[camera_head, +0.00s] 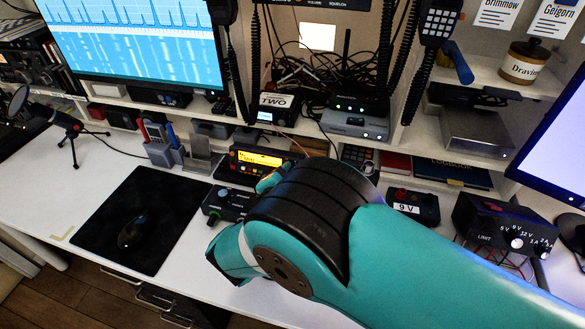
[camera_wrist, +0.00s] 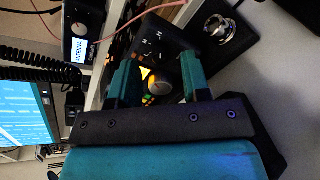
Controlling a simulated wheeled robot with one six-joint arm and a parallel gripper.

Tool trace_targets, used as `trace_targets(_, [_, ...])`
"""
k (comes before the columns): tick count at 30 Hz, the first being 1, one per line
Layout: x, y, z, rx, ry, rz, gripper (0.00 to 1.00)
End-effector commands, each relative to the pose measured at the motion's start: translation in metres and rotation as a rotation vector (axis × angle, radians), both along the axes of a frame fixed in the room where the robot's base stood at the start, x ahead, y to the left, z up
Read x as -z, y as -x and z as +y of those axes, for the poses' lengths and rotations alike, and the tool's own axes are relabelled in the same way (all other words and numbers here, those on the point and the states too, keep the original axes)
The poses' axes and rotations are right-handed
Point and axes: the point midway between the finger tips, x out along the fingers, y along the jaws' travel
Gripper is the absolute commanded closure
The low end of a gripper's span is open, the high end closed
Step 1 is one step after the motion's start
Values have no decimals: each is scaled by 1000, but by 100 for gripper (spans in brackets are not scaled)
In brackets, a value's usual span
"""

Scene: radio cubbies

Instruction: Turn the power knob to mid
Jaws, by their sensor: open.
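Small white letters, seemingly L, M and H, are on a dark panel (camera_wrist: 155,42) nearby. The knob's pointer is too small to read. In the head view the radio (camera_head: 260,160) has a lit yellow display. Part of my gripper (camera_head: 270,182) shows by its lower right; my arm hides the rest and the knob.
A black box with knobs (camera_head: 228,203) stands on the desk left of my arm. A black mat (camera_head: 130,205) lies at left.

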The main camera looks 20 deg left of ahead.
Motion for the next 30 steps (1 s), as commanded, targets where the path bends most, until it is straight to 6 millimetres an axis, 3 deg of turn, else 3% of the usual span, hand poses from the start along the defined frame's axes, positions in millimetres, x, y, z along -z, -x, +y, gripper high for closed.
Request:
trace_targets(6, [4,-15,-1,1,0,-1,56])
trace_targets(14, [4,-16,0,-1,1,-1,56])
trace_targets(20, [4,-15,0,-1,1,-1,100])
trace_targets(30, [5,-15,0,-7,29,0,100])
